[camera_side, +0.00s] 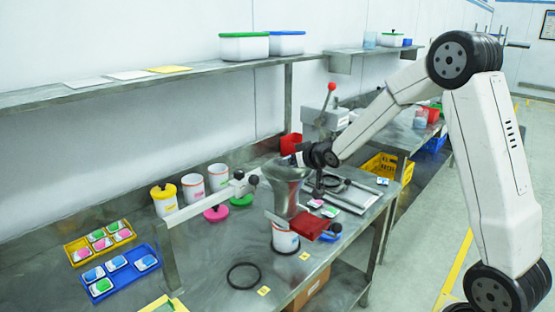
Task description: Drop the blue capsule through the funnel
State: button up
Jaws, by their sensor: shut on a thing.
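A grey metal funnel (286,178) stands over the bench, its wide mouth up. Below it is a white jar (285,239) with a coloured label. My gripper (298,159) is at the end of the arm's dark wrist, close to the funnel's mouth. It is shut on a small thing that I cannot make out. I cannot pick out the blue capsule for certain. Whether the gripper touches the funnel rim cannot be told.
A red plate (311,225) juts out beside the jar. A red-knobbed lever (328,97) stands behind the funnel. A yellow tray (76,262) and a blue tray (103,297) hold small packs. Several white tubs stand behind. A black ring (243,276) lies near the front edge.

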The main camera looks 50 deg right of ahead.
jog(key=shift+f, duration=0.4)
jog(key=o, duration=1.2)
jog(key=shift+s, duration=0.1)
jog(key=shift+v, duration=3.8)
